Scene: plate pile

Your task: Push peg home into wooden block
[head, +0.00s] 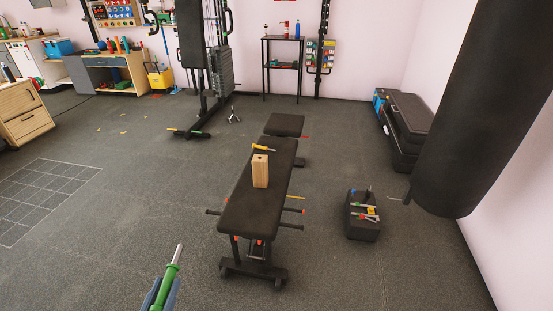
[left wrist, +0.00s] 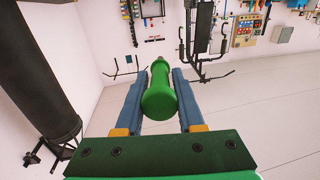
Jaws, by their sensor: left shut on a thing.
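A pale upright wooden block (head: 261,171) stands on the black weight bench (head: 240,206) in the head view, with a small dark spot on its top. My left gripper (head: 162,292) is at the bottom of the head view, left of and well short of the bench. It is shut on a green-handled screwdriver (head: 169,276), whose metal shaft points up. In the left wrist view the green handle (left wrist: 159,95) sits between the blue fingers of my left gripper (left wrist: 158,100). I cannot make out a separate peg. My right gripper is not in view.
A yellow-handled tool (head: 262,147) lies on the bench behind the block. A black box (head: 362,229) with several tools on top stands right of the bench. A large punching bag (head: 480,110) hangs at the right.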

